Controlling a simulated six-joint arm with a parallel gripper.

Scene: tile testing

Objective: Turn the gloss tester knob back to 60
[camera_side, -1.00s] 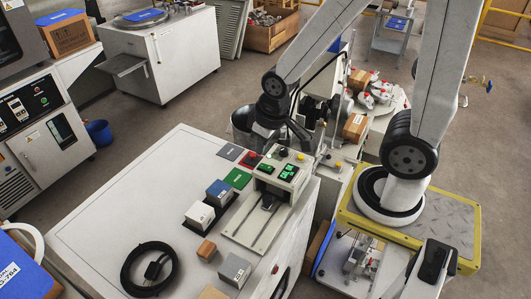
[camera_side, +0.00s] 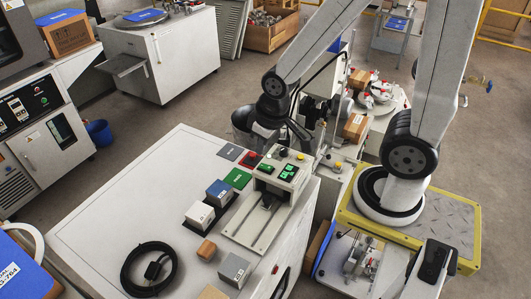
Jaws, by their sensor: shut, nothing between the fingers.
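The gloss tester (camera_side: 270,190) is a cream bench unit with lit green displays on its sloped top. It stands at the right end of the white cabinet top. A small dark round part, possibly the knob (camera_side: 283,152), sits at its upper rear edge, with a yellow button beside it. The scale markings, including 60, are too small to read. My gripper (camera_side: 303,147) hangs from the dark wrist just behind the tester's top, close to the dark part. It looks shut, with nothing visible held. I cannot tell whether its fingertips touch the tester.
Colored sample tiles (camera_side: 237,178) and several small blocks (camera_side: 200,215) lie left of the tester. A coiled black cable (camera_side: 150,270) is at the front left. A rotary machine (camera_side: 385,108) with boxes stands behind on the right.

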